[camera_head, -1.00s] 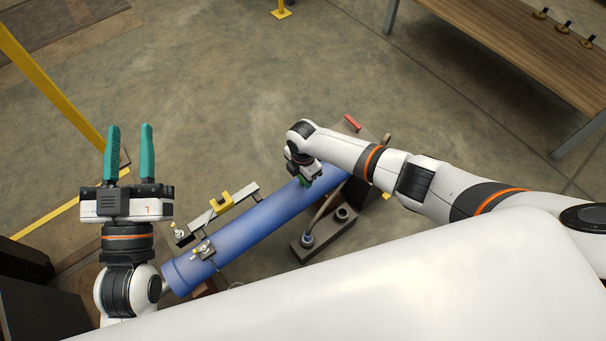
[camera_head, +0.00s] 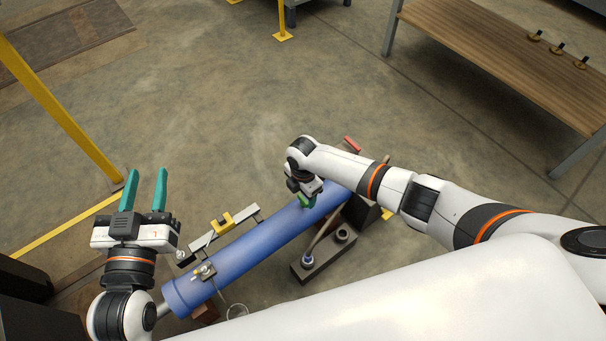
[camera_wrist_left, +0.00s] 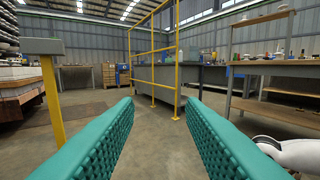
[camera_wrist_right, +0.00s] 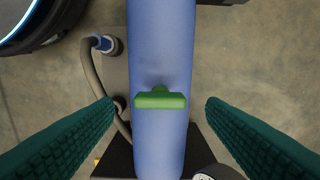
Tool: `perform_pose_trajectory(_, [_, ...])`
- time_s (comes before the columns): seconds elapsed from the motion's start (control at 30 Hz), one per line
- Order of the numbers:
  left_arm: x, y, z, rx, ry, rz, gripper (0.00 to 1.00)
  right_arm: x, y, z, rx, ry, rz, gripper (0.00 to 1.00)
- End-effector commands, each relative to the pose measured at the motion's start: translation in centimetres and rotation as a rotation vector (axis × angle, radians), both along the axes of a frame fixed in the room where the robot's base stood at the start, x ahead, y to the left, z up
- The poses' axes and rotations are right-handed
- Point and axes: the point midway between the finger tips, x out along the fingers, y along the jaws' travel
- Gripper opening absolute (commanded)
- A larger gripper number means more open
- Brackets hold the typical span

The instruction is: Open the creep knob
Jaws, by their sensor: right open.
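A green T-shaped knob (camera_wrist_right: 160,100) stands on top of a blue cylinder (camera_wrist_right: 160,45) in the right wrist view. I take it to be the creep knob; no label shows. My right gripper (camera_head: 307,199) is over the far end of the cylinder (camera_head: 250,243). In the right wrist view its textured fingers are open, one on each side of the knob, with a gap to both. In the head view the knob is largely hidden by the gripper. My left gripper (camera_head: 145,188) is open and empty, left of the cylinder, its green fingers pointing away.
A metal bar with a yellow block (camera_head: 222,222) runs along the cylinder's left side. A dark block with a hose fitting (camera_head: 308,261) sits on its right. A red handle (camera_head: 352,143) is beyond its far end. A wooden table (camera_head: 500,55) stands at upper right. Open floor lies ahead.

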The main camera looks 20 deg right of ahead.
Motion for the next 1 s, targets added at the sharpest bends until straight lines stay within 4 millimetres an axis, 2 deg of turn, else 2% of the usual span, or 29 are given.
perform_pose_trajectory(0.03, [-0.1, 0.2, -0.7, 0.016, 0.063, 0.004, 0.36, 0.0, 0.0, 0.9, 0.0, -0.001, 0.0, 0.65])
perform_pose_trajectory(0.27, [-1.5, 1.3, -5.3, 0.091, 0.361, 0.024, 0.36, 0.0, 0.0, 3.8, 0.001, -0.002, 0.001, 0.65])
perform_pose_trajectory(0.5, [-4.5, 2.8, -9.3, 0.161, 0.663, 0.044, 0.36, 0.0, 0.0, 6.8, 0.002, -0.002, 0.002, 0.65])
perform_pose_trajectory(0.73, [-7.4, 3.9, -11.5, 0.204, 0.86, 0.056, 0.36, 0.0, 0.0, 8.7, 0.001, -0.001, 0.001, 0.65])
perform_pose_trajectory(1.0, [-8.3, 4.2, -12.2, 0.217, 0.921, 0.06, 0.36, 0.0, 0.0, 9.2, 0.001, 0.0, 0.001, 0.65])
